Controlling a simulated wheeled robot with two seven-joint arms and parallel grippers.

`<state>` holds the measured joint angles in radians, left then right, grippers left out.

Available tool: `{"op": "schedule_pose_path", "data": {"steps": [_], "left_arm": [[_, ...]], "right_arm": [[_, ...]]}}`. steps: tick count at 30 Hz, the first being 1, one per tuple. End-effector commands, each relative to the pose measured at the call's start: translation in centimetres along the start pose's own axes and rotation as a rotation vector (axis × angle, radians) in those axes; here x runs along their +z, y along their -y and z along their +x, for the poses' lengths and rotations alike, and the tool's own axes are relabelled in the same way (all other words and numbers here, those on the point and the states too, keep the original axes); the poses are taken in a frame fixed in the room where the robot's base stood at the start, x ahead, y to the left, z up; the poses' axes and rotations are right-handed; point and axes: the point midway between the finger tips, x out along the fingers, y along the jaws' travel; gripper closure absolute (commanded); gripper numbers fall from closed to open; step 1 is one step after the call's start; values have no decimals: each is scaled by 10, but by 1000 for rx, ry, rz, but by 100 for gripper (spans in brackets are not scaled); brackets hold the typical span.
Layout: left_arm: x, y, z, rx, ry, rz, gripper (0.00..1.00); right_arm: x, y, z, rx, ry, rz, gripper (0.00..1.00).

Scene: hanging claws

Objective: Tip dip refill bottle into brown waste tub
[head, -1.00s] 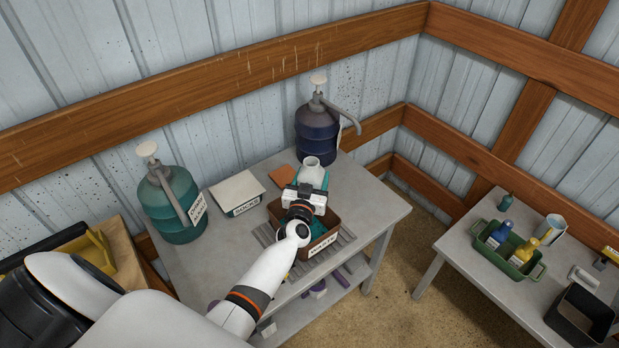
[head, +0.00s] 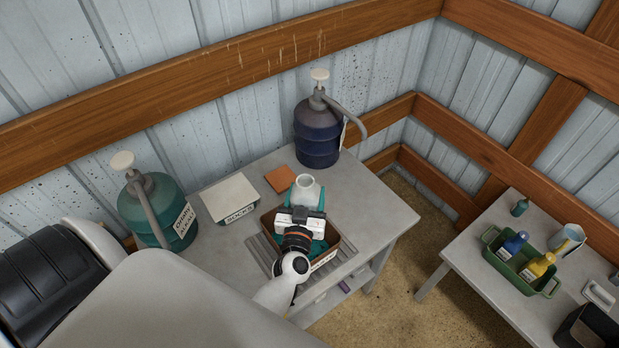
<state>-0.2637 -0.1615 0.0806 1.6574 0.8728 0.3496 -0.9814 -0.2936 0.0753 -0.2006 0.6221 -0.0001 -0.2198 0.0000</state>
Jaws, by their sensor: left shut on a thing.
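A white bottle (head: 307,194) with an open round mouth is held in my left gripper (head: 307,203), which is shut on it between teal fingers. Its mouth is at the top in the picture; the gripper hides its lower part, and I cannot tell how far it is tilted. The brown waste tub (head: 337,238), with a white label on its front, stands on the grey table. My left gripper and wrist are over the tub and hide much of it. Something teal (head: 318,247) shows inside the tub. My right gripper is not in view.
A teal pump jug (head: 143,207) and a dark blue pump jug (head: 317,135) stand on the grey table (head: 377,205). At right, another table holds a green tray (head: 498,262) with bottles.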

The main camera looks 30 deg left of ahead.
Motion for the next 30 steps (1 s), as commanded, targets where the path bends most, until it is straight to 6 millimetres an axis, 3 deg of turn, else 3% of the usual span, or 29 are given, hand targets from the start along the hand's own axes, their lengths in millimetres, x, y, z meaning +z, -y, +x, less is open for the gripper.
{"op": "schedule_pose_path", "data": {"steps": [8,14,25,30], "left_arm": [[1,0,-1,3,2,0,93],[1,1,-1,2,2,-17,93],[7,20,-1,0,2,-294,93],[6,21,-1,3,1,-319,93]], "right_arm": [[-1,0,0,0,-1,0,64],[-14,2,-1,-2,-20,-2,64],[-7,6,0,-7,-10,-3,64],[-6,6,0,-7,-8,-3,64]]}}
